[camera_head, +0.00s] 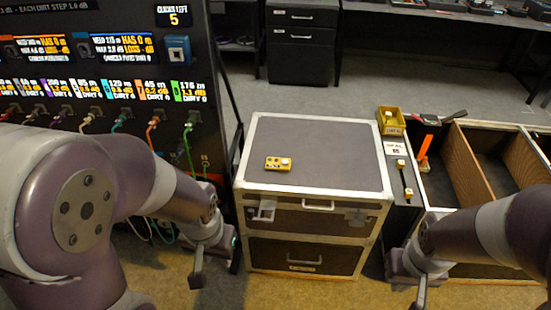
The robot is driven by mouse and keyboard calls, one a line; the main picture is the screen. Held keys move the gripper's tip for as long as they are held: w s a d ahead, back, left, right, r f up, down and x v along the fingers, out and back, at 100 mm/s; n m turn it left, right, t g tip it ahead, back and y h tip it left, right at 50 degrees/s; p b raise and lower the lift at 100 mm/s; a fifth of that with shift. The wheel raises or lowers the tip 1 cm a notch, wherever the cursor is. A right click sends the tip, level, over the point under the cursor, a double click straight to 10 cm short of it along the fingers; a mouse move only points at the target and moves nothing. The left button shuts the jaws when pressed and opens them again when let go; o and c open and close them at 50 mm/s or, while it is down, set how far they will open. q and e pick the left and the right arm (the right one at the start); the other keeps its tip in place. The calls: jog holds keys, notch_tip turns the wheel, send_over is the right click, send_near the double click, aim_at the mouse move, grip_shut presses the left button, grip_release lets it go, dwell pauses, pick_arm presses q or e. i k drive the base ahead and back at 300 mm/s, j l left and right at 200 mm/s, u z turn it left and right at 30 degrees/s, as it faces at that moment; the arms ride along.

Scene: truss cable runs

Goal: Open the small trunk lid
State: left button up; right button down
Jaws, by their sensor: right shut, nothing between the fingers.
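The small trunk (315,225) stands in the middle, dark with pale metal edging. Its grey lid (330,150) is down. The front has a handle (318,207) near the top, a left latch (263,211) and a right latch (355,215); I cannot tell whether the latches are fastened. A yellow device with a pale button (278,163) lies on the lid. My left gripper (215,270) is low, just left of the trunk's front, apart from it, with its fingers spread and empty. My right gripper (419,293) is low, right of the trunk's front, shut and empty.
A dark board with coloured cables (105,85) stands at the left. On the right, an open wooden-sided case (475,160) and a narrow panel with a yellow bin (391,121) adjoin the trunk. A black drawer cabinet (300,45) stands behind. Floor behind the trunk is clear.

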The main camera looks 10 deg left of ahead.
aim_at(335, 163)
jog(key=l+z, duration=0.1)
jog(key=l, duration=0.35)
jog(key=i+l+z, duration=0.1)
jog(key=l, duration=0.35)
jog(key=l+z, duration=0.15)
jog(key=l, duration=0.3)
jog(key=i, duration=0.05)
